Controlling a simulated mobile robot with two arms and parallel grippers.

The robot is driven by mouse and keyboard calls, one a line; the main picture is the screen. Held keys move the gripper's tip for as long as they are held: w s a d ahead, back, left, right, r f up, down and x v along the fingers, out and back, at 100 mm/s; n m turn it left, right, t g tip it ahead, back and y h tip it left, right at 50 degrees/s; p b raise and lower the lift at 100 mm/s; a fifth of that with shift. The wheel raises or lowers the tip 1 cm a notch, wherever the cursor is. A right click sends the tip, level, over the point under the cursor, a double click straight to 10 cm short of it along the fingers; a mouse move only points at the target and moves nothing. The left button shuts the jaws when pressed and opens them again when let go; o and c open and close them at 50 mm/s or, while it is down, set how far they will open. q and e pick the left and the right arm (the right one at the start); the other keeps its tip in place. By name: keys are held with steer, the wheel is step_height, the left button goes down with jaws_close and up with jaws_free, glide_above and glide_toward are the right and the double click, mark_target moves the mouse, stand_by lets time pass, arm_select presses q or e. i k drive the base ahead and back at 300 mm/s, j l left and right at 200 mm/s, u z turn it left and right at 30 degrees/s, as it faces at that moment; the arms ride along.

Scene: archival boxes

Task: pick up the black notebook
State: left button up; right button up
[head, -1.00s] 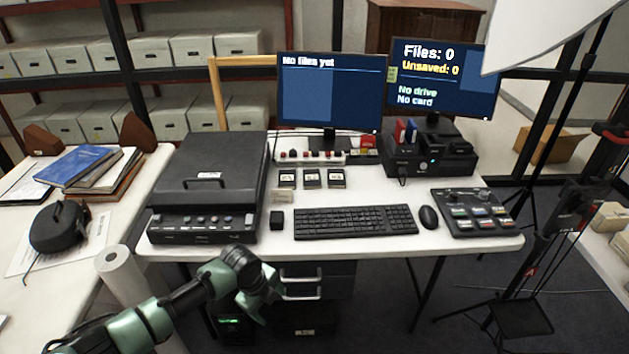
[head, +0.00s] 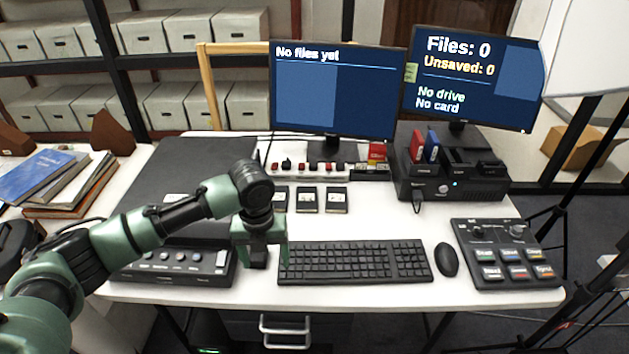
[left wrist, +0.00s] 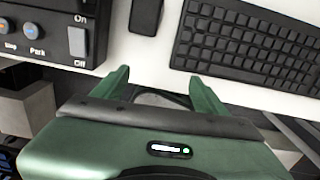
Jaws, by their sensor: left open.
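I cannot make out a black notebook in either view now. The stack of books (head: 68,185) at the far left shows a blue book (head: 38,172) on top, with pale and brown ones in it. My left gripper (head: 259,266) is open and empty at the desk's front, between the scanner's buttons and the keyboard. In the left wrist view its two green fingers (left wrist: 160,77) are apart, near the desk's front edge. A small black block (left wrist: 146,15) lies ahead of them. My right gripper is not in view.
A black flat scanner (head: 130,180), a keyboard (head: 350,262), a mouse (head: 446,259) and a button panel (head: 505,255) crowd the desk. Two monitors (head: 335,95) stand behind. A black dock (head: 455,178) sits at the right. A drawer handle (head: 286,332) shows below the desk.

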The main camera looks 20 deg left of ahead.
mark_target(307, 195)
steer(key=i, duration=1.05)
